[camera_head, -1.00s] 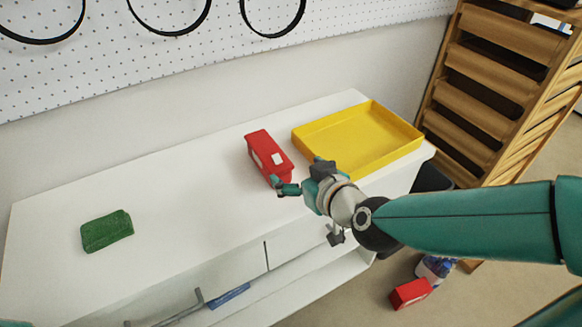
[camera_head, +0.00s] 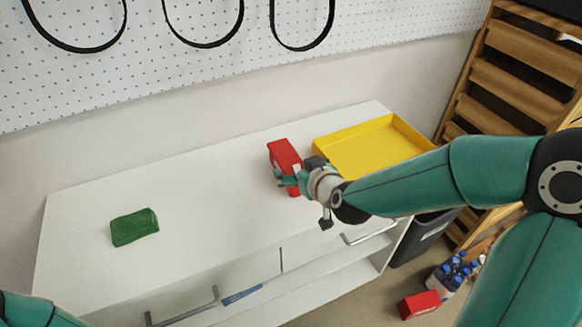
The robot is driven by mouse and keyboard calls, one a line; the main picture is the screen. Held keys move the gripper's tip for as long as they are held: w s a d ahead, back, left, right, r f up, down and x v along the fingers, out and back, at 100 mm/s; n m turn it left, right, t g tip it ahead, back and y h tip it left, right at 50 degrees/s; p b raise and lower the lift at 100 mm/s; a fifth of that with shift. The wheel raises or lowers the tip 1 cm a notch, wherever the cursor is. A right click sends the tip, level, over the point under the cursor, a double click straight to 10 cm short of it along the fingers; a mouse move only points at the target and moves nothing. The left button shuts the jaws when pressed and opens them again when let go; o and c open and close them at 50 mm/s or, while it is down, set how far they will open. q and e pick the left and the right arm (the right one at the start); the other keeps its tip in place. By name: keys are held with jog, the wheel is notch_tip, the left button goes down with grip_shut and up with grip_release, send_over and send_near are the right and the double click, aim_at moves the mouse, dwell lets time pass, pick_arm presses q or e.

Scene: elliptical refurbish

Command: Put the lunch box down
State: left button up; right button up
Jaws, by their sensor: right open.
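A red box (camera_head: 284,153), which looks like the lunch box, rests on the white cabinet top (camera_head: 205,200), left of a yellow tray. My right gripper (camera_head: 287,179) is open at the near end of the red box, its fingers over or beside that end. Whether they touch it I cannot tell. The gripper hides part of the box's near end. My left arm shows only as a teal piece at the bottom left corner; its gripper is out of view.
The yellow tray (camera_head: 330,154) is empty where it shows. A green block (camera_head: 134,227) lies on the left of the cabinet top, with free room between. On the floor are another red box (camera_head: 419,305) and several blue-capped bottles (camera_head: 455,271). A wooden rack (camera_head: 510,85) stands right.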

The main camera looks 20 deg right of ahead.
aim_at(294, 167)
jog(key=shift+p+x, duration=0.3)
jog(key=shift+x, duration=2.55)
jog(key=shift+s+d+f, duration=0.1)
jog(key=shift+f, duration=0.05)
jog(key=shift+c, duration=0.3)
grip_shut()
jog(key=shift+s, duration=0.1)
